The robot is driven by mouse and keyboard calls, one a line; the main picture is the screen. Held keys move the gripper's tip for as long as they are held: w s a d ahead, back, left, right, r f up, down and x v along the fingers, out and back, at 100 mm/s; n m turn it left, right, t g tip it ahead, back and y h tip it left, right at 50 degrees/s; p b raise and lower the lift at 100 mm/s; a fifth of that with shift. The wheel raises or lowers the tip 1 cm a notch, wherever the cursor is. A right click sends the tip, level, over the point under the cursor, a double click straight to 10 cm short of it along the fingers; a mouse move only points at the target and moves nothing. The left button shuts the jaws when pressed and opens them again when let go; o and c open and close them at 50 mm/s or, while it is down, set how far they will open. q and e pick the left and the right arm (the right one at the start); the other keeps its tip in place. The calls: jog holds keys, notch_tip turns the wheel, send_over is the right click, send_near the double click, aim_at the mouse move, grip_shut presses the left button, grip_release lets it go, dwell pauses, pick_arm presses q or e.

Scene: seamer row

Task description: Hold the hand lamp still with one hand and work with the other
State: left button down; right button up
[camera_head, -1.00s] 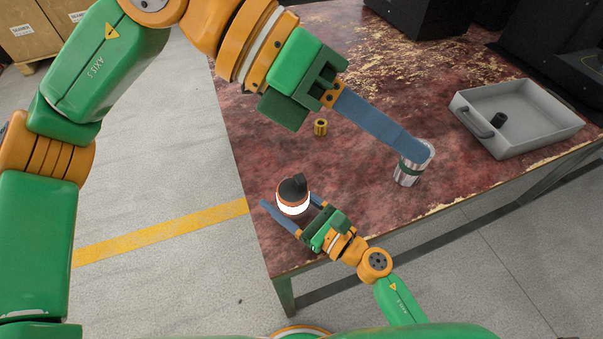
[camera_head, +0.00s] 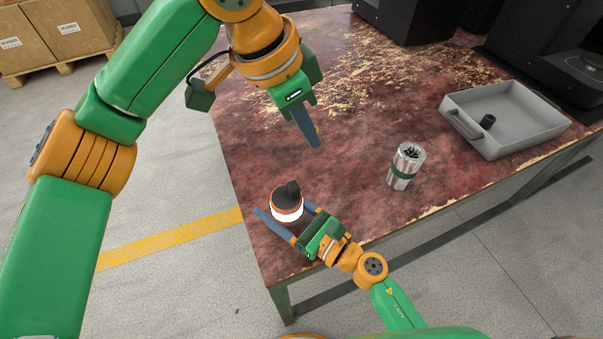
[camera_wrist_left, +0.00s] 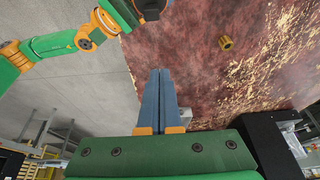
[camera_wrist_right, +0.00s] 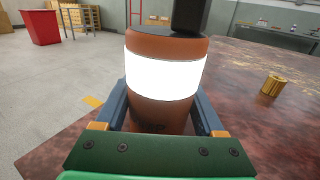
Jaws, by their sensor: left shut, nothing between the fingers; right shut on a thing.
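The hand lamp (camera_head: 287,207) is orange with a glowing white band and a dark top. It stands near the table's left front edge. My right gripper (camera_head: 281,207) is shut on it, one finger on each side, and the right wrist view shows the lamp (camera_wrist_right: 165,75) between the fingers. My left gripper (camera_head: 316,144) is shut and empty above the table, beyond the lamp. Its blue fingers (camera_wrist_left: 161,72) lie together in the left wrist view.
A small brass nut-like piece (camera_wrist_right: 272,85) stands on the worn red table (camera_head: 350,215); my left gripper mostly hides it in the head view. A grey tray (camera_head: 540,137) holding a small black piece (camera_head: 488,121) is at the right. Dark machines (camera_head: 420,20) stand at the back.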

aim_at(293, 190)
pick_arm(q)
jog(key=shift+s+a+f, duration=0.15)
jog(key=shift+s+a, duration=0.05)
jog(key=shift+s, duration=0.1)
notch_tip(293, 190, down, 9)
jog(key=shift+a+f, duration=0.2)
jog(key=shift+a, duration=0.15)
dwell(0.4)
jog(key=shift+s, duration=0.1)
